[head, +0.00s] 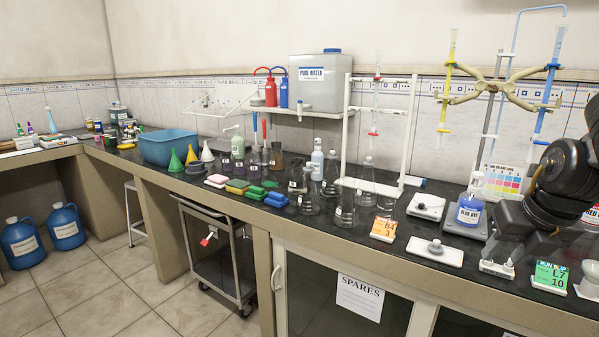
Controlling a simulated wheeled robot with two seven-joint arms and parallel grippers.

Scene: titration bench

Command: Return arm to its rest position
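My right arm (562,180), dark grey and black, comes in from the right edge over the right end of the bench. My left gripper is not in view.
The dark bench top (330,228) carries several glass flasks. The burette stand (490,120) rises behind my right arm. Air above the front edge is free.

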